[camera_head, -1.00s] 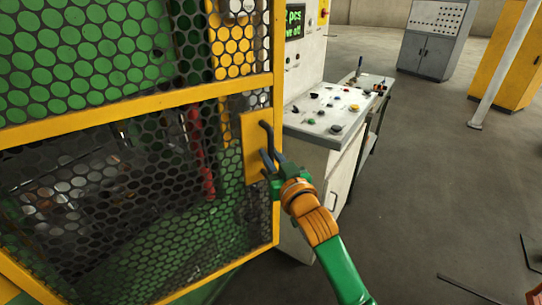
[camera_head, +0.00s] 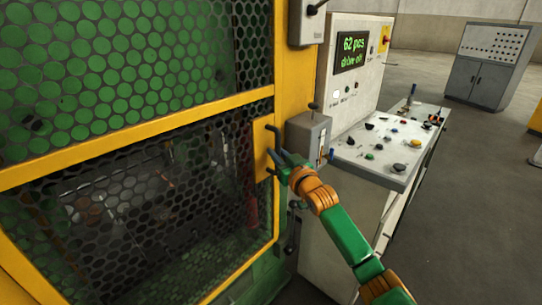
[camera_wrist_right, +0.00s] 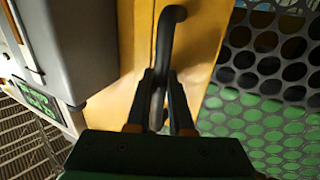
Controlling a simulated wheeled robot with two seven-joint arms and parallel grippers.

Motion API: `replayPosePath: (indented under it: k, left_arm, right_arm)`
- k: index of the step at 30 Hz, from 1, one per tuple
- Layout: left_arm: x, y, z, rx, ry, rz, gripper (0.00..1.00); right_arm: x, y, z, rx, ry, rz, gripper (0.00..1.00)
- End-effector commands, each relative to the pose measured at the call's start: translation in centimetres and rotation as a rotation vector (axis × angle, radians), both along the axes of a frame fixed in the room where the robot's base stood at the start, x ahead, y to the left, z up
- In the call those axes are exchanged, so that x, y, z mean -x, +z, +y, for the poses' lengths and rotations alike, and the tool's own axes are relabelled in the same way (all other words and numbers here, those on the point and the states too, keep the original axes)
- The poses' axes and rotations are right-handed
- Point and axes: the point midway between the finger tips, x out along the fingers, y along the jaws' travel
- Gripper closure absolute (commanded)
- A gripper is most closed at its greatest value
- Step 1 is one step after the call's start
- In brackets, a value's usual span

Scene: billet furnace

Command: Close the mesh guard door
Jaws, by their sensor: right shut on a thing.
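The mesh guard door (camera_head: 110,143) has a yellow frame with dark perforated mesh and fills the left of the head view. It sits close against the yellow machine post (camera_head: 292,75); I cannot tell whether it is fully shut. Its dark bar handle (camera_head: 272,135) stands on a yellow plate at the door's right edge. My right gripper (camera_head: 283,161) is shut on this handle. In the right wrist view, the two fingers flank the handle (camera_wrist_right: 166,40), which rises out between them. My left gripper is not in view.
A grey box with a lever (camera_head: 308,138) is just right of the handle. A control desk (camera_head: 385,146) and a white cabinet with a green display (camera_head: 352,52) stand to the right. Open floor (camera_head: 470,200) lies beyond, with a grey cabinet (camera_head: 488,62) at the back.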

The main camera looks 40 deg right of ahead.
Motion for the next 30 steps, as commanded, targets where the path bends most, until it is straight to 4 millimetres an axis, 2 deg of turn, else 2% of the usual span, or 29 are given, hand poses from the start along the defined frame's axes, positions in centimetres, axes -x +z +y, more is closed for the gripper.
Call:
replayPosePath:
  k: [9, 10, 13, 30]
  left_arm:
    - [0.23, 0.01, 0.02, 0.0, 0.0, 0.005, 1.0]
    - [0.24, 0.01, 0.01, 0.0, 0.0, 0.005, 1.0]
    - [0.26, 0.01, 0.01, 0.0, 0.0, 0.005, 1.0]
    - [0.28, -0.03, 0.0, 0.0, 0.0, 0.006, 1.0]
  right_arm:
    - [-0.04, 0.51, -0.08, 0.0, -0.001, -0.014, 1.0]
    - [-0.04, 0.54, -0.08, 0.0, -0.001, -0.014, 0.78]
    - [-0.04, 0.52, -0.08, 0.0, -0.001, -0.014, 0.51]
    - [-0.07, 0.15, 0.04, -0.002, 0.001, -0.006, 0.5]
